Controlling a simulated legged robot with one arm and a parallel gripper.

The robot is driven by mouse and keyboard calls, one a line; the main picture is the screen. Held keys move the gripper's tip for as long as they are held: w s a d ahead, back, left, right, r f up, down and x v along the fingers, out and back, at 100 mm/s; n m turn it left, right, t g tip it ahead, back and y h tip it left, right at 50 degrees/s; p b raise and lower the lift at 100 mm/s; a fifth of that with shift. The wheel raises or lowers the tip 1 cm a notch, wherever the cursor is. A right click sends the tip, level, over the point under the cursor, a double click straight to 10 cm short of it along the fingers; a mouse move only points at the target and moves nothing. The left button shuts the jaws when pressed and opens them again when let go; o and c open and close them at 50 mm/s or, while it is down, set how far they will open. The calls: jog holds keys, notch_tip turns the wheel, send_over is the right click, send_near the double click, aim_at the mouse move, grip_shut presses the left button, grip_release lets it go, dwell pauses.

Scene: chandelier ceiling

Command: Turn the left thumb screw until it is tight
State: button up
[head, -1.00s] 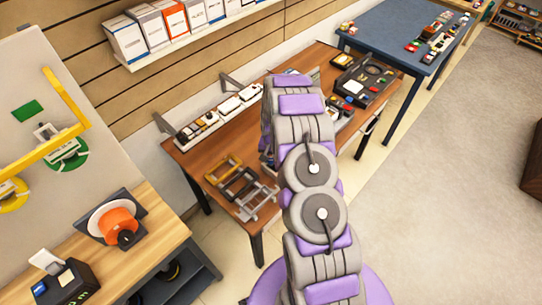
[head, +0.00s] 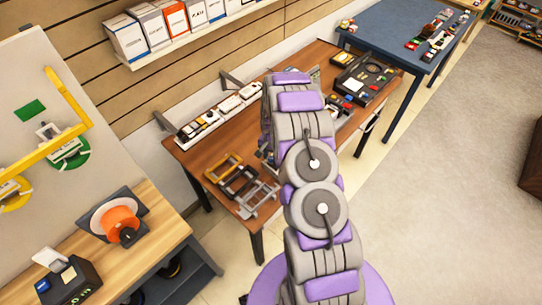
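I cannot make out a thumb screw for certain; anything that small is unclear from here or hidden behind my arm. My arm rises through the middle of the head view and covers part of the brown wooden table (head: 208,158). My gripper does not show; the arm's far end hides it. On the table's front left lie several small frame-like fixtures, one yellowish (head: 222,168) and one grey (head: 257,199). They stand left of my arm, apart from its visible links.
A black tray (head: 375,72) with small parts sits at the table's far right. A row of white model vehicles (head: 212,118) lines its wall side. A blue table (head: 385,27) stands behind. A wooden bench (head: 150,255) with an orange knob-like device (head: 119,219) is at left.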

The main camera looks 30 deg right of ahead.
jog(key=o, duration=0.4)
jog(key=r, duration=1.7)
jog(key=shift+s+d+r, duration=0.1)
jog(key=shift+s+d, duration=0.15)
jog(key=shift+s, duration=0.05)
